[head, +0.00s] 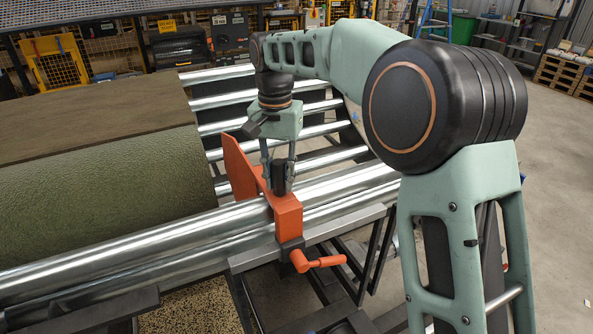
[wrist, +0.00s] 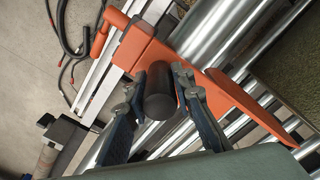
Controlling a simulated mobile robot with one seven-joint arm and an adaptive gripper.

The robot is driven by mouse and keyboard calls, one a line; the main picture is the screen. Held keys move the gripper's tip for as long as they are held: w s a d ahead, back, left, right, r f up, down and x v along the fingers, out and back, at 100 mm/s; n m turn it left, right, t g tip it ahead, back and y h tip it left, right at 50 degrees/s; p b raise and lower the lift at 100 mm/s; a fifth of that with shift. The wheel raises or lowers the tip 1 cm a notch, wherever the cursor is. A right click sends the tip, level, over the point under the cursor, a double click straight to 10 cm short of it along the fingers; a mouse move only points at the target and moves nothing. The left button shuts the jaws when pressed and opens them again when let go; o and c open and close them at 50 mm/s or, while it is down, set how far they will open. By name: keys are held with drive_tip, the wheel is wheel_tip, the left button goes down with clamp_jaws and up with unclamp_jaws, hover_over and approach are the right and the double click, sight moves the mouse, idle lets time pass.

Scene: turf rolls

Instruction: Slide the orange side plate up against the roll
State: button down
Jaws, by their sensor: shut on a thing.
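The orange side plate (head: 238,168) stands upright across the metal rollers, on an orange bracket (head: 288,215) that reaches to the front rail. A dark cylindrical grip (wrist: 160,95) rises from the bracket. My gripper (head: 279,178) points down with its fingers on either side of this grip and is shut on it. The green turf roll (head: 105,205) lies on the rollers left of the plate. In the wrist view the plate (wrist: 245,105) and the roll (wrist: 285,55) appear apart, with a narrow gap between them. The roll's lower edge is partly hidden.
An orange clamp lever (head: 320,262) sticks out to the right below the bracket, at the front rail (head: 255,258). Bare rollers (head: 345,187) extend right of the plate. A brown board-like surface (head: 90,118) lies behind the green roll. Shelves and cases stand at the back.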

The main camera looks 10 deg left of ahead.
drive_tip(key=s+a, duration=0.1)
drive_tip(key=a, duration=0.1)
drive_tip(key=s+a, duration=0.3)
drive_tip(key=a, duration=0.1)
drive_tip(key=shift+s+p, duration=0.25)
drive_tip(key=shift+p, duration=0.15)
drive_tip(key=shift+d, duration=0.1)
drive_tip(key=c, duration=1.7)
unclamp_jaws()
drive_tip(key=shift+w, duration=0.1)
drive_tip(key=shift+o, duration=0.2)
drive_tip(key=shift+r, duration=0.1)
wheel_tip(320, 180, up, 12)
